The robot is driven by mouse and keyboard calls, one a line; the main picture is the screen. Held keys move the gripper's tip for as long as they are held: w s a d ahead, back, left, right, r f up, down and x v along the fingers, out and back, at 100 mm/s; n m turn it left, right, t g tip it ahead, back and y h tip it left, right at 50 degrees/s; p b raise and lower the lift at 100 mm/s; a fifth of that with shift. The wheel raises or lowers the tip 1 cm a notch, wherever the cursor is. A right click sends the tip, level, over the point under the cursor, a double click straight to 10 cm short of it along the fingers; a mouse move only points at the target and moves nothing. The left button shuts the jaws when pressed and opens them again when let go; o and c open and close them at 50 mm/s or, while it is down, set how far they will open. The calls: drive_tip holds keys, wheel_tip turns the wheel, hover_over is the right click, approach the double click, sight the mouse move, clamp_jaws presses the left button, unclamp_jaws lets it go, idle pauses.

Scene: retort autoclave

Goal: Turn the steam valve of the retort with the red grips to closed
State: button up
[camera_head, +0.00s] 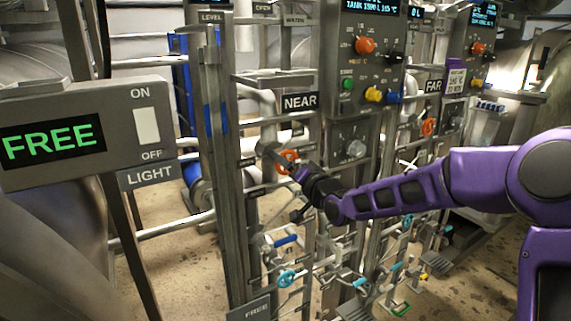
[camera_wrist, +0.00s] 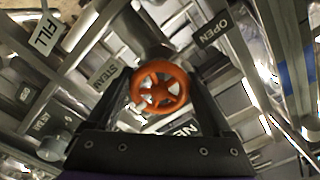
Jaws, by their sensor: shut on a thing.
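An orange-red valve handwheel (camera_head: 288,158) sits on the pipe rack below the NEAR sign (camera_head: 300,102). In the wrist view, the round spoked wheel (camera_wrist: 160,87) lies between the two fingers of my gripper (camera_wrist: 161,96), beside a STEAM label (camera_wrist: 104,75). An OPEN label (camera_wrist: 215,28) shows above and to the right. My gripper (camera_head: 298,171) reaches in from the right and is shut on the wheel. The gripper partly hides the wheel in the head view. No red grips can be made out on either retort.
A second orange wheel (camera_head: 429,127) is near the FAR sign (camera_head: 433,86). A control panel (camera_head: 366,50) stands above the near rack. A FREE sign (camera_head: 52,142) and light switch (camera_head: 147,126) are at left. Pipes and teal valve handles (camera_head: 287,279) crowd the space below.

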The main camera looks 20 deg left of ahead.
idle(0.4)
drive_tip(key=o, duration=1.1)
drive_tip(key=shift+o, duration=0.2)
drive_tip(key=p+v, duration=0.1)
drive_tip(key=v, duration=1.6)
drive_tip(key=shift+d, duration=0.25)
